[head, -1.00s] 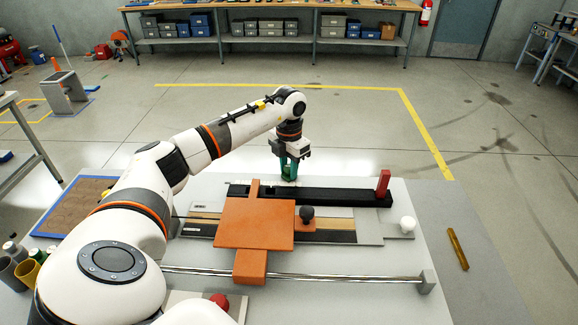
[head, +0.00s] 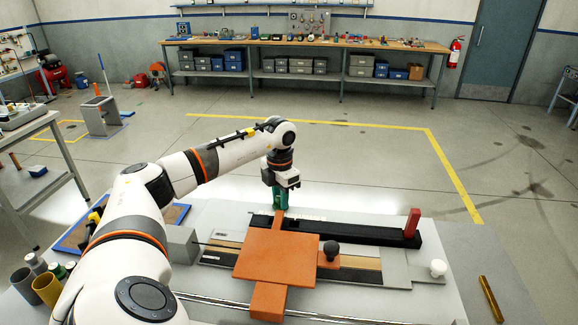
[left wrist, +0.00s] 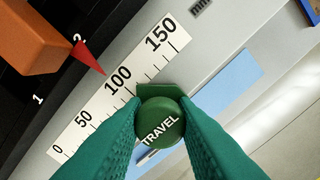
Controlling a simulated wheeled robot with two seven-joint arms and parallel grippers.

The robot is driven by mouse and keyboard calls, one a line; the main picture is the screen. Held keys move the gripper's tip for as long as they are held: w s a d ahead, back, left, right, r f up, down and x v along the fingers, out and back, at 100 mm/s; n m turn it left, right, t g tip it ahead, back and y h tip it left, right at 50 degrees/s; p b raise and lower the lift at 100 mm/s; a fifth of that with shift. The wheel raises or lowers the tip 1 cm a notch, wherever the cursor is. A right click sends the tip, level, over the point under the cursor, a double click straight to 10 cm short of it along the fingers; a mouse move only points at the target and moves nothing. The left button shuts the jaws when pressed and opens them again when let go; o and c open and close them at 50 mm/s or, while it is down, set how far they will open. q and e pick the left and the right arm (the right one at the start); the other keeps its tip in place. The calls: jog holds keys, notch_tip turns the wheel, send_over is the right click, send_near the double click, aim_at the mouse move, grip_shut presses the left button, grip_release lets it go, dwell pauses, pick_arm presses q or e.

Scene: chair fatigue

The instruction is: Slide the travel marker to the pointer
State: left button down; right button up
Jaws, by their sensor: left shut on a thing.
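The green travel marker (left wrist: 160,122), a round knob lettered TRAVEL, sits at the lower edge of a white scale (left wrist: 120,82) in the left wrist view. My left gripper (left wrist: 158,112) is shut on it, one green finger on each side. The red pointer (left wrist: 88,57) has its tip at the scale's opposite edge, near the 100 mark. The marker appears roughly across the scale from that tip; exact alignment is hard to tell. In the head view my left gripper (head: 280,200) is beyond the black rail, and the marker cannot be made out. My right gripper is not in view.
A red upright block (head: 412,223) stands at the rail's right end. A black knob (head: 331,249) and white knob (head: 438,267) stick up. A brass-coloured bar (head: 491,299) lies right.

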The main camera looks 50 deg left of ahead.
pick_arm(q)
jog(key=shift+r, duration=0.1)
jog(key=c, duration=1.2)
grip_release()
jog(key=shift+c, duration=0.2)
jog(key=shift+o, duration=0.5)
jog(key=shift+r, duration=0.25)
notch_tip(320, 180, up, 12)
jog(key=b, duration=0.2)
jog(key=shift+f+b, duration=0.25)
jog(key=shift+b, duration=0.15)
jog(key=shift+f, duration=0.1)
